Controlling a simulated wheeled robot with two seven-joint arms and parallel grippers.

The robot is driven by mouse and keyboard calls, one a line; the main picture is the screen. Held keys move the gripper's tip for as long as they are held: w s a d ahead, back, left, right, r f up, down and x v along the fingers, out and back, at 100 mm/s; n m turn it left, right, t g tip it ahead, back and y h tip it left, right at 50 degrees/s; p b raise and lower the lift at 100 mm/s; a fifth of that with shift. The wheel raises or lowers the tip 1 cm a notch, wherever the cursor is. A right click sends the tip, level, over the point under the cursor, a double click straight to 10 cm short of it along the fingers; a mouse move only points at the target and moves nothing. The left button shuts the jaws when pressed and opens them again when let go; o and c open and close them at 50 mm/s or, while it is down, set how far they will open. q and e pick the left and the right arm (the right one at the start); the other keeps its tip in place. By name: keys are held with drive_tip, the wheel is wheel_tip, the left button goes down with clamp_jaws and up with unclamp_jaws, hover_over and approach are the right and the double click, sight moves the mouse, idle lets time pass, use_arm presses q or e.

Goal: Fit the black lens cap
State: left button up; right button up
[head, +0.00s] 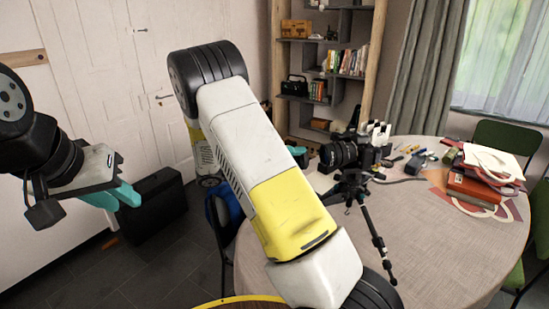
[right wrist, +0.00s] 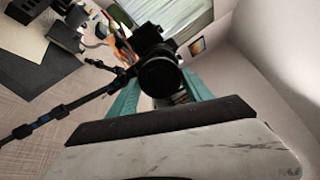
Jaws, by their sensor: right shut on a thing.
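A black camera (head: 372,155) with a thick lens (head: 338,154) stands on a small black tripod (head: 372,228) on the table, the lens facing left. My right gripper (head: 298,156) is just left of the lens, mostly hidden behind my arm; a teal finger shows. In the right wrist view its teal fingers flank a dark round shape (right wrist: 160,76) in front of the camera (right wrist: 146,40). The gripper is shut on the black lens cap, though cap and lens front are hard to tell apart there. My left gripper (head: 116,196) hangs far left, away from the table; its opening is unclear.
The round table (head: 440,250) has pens and small items behind the camera, and red books (head: 474,188) with papers at the right. Its front right is clear. A green chair (head: 497,140) stands behind the table. A black case (head: 152,207) is on the floor. Shelves stand at the back.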

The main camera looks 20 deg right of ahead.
drive_tip(key=shift+s+d, duration=0.1)
drive_tip(key=shift+d, duration=2.25)
drive_tip(key=shift+d, duration=0.85)
idle(0.5)
drive_tip(key=o, duration=1.5)
drive_tip(key=shift+o, duration=0.2)
drive_tip(key=shift+o, duration=1.2)
drive_tip(key=shift+a, duration=0.15)
drive_tip(key=shift+a, duration=3.4)
